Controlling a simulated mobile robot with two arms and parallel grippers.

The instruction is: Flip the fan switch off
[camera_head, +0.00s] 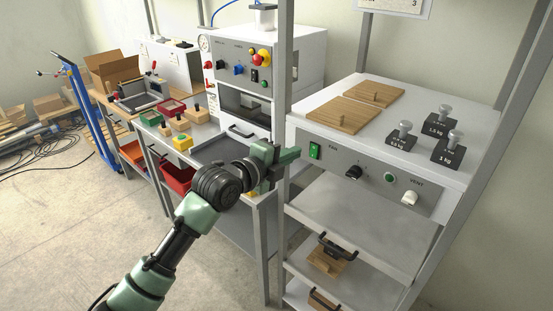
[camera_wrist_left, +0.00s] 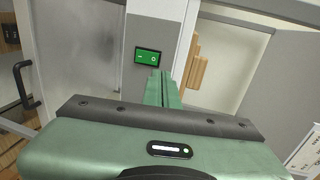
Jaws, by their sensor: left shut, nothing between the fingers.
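The fan switch (camera_head: 315,151) is a small green rocker in a black frame. It sits on the left of the grey front panel, by the label FAN. It also shows in the left wrist view (camera_wrist_left: 147,57), just beyond the fingertips and slightly left of them. I cannot tell which side of the rocker is pressed. My left gripper (camera_head: 295,154) is shut and empty, with its green fingertips just left of the switch in the head view. In the left wrist view the shut fingers (camera_wrist_left: 162,88) point toward the panel; I cannot tell if they touch it. My right gripper is not in view.
The panel also carries a black knob (camera_head: 354,172), a round green button (camera_head: 390,177) and a white vent knob (camera_head: 409,198). Wooden boards (camera_head: 343,116) and black weights (camera_head: 436,126) stand on top. A grey upright post (camera_head: 283,80) rises close to my left gripper.

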